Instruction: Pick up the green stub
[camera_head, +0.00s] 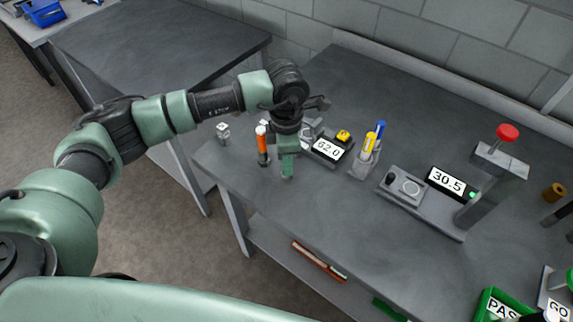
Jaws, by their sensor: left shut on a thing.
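My left gripper (287,148) points down over the near left part of the grey workbench, between an orange piece and a 62.0 display. It is shut. A green piece (287,168), which looks like the green stub, shows at its lower end; its edges are hard to tell from the green of the gripper. I cannot tell whether its lower end touches the bench. My right gripper is not in view.
Close left stands an upright orange piece with a white top (262,142). The 62.0 display (328,148) and a holder with yellow and blue pieces (364,158) stand right. Further right are a 30.5 display (447,184) and a red-knobbed press (500,160). The front middle bench is clear.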

